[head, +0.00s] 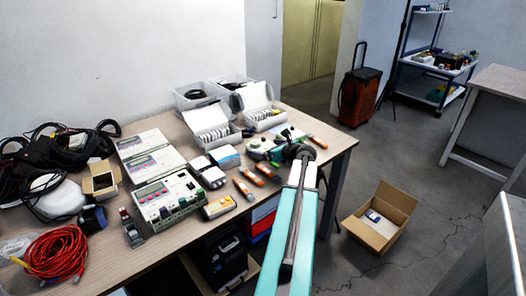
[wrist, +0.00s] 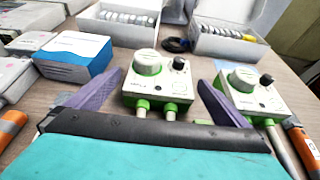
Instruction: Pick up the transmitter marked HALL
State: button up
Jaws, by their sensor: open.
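Two white transmitters with green bases, each with a large pale knob and a small black knob, show in the wrist view. One transmitter (wrist: 150,88) stands between the spread purple fingers of my gripper (wrist: 160,79), a little beyond them. The other transmitter (wrist: 246,94) is to the right, partly behind the right finger. The markings on both are too small to read, so I cannot tell which is HALL. My gripper is open and empty. In the head view one transmitter (head: 257,146) shows on the table, beside my gripper and arm, which hide part of that area.
A blue-and-white box (wrist: 75,55) stands left of the transmitters. Open cases of white discs (head: 212,128) stand behind. Orange-ended tools (head: 267,172) lie nearby. The wooden table (head: 110,252) is crowded on the left. A cardboard box (head: 401,203) sits on the floor at right.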

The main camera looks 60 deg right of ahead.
aim_at(264, 147)
jog(key=shift+x, duration=1.55)
jog(key=shift+c, duration=0.4)
jog(key=c, duration=1.2)
jog(key=shift+r, duration=0.2)
jog(key=shift+s+r, duration=0.1)
jog(key=shift+r, duration=1.6)
jog(key=s+a, duration=0.1)
jog(key=s, duration=0.4)
jog(key=s+a, duration=0.1)
jog(key=s, duration=0.4)
jog(key=s+a+r, duration=0.1)
jog(key=s, duration=0.4)
jog(key=shift+s+a+r, duration=0.15)
jog(key=shift+s+a, duration=0.05)
jog(key=shift+s, duration=0.05)
